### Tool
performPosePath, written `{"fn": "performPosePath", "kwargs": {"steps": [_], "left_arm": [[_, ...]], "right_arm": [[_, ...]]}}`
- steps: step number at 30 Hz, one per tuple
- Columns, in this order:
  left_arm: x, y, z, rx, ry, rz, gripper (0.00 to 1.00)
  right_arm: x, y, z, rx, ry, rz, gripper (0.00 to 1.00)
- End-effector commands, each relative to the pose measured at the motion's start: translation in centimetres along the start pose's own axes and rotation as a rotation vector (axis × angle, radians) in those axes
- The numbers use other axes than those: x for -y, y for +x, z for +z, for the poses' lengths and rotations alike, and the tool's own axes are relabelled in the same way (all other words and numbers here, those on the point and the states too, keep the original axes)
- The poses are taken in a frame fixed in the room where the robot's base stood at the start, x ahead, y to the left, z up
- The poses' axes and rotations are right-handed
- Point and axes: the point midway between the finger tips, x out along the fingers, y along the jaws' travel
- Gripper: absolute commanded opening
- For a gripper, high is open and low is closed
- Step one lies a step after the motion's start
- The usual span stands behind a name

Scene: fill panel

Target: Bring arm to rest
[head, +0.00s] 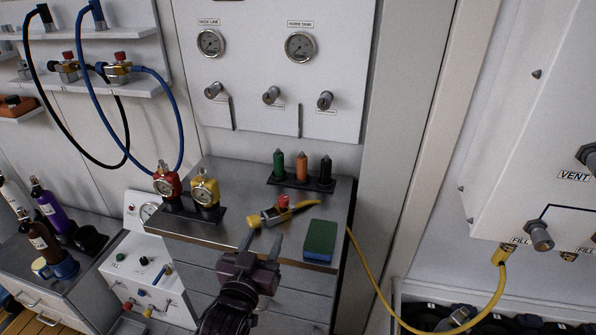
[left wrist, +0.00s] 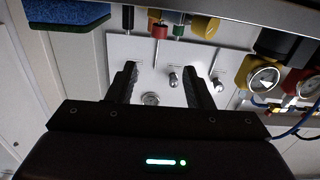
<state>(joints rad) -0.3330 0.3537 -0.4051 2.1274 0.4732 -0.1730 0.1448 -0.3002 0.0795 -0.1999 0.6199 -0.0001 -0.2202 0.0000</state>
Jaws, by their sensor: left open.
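My left gripper (head: 263,242) is in front of the steel cabinet top in the head view, its two fingers apart and nothing between them. Its open fingers (left wrist: 160,75) also show in the left wrist view, with the gauge panel beyond them. A yellow-ended hose fitting with a red knob (head: 272,215) lies on the cabinet top just beyond the fingertips, apart from them as far as I can tell. A green and blue sponge (head: 320,241) lies to the right of the gripper. My right gripper is in neither view.
The cabinet top (head: 230,237) also holds red and yellow gauge regulators (head: 205,191) at left and a rack of small bottles (head: 302,168) at the back. A yellow hose (head: 375,285) hangs off its right edge toward the white fill panel (head: 525,130).

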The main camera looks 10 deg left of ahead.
Motion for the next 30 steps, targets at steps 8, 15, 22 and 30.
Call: {"fn": "performPosePath", "kwargs": {"steps": [8,15,22,30], "left_arm": [[-0.1,-1.2,2.6,0.22,-0.009,0.002,0.46],[0.0,-7.0,7.2,0.693,0.028,0.034,0.46],[0.8,-12.5,9.0,0.991,0.084,0.056,0.46],[2.0,-18.3,9.4,1.251,0.144,0.07,0.46]], "right_arm": [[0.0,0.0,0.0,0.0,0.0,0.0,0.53],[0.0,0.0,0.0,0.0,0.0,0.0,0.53],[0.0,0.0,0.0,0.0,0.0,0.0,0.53],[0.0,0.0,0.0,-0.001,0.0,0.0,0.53]]}}
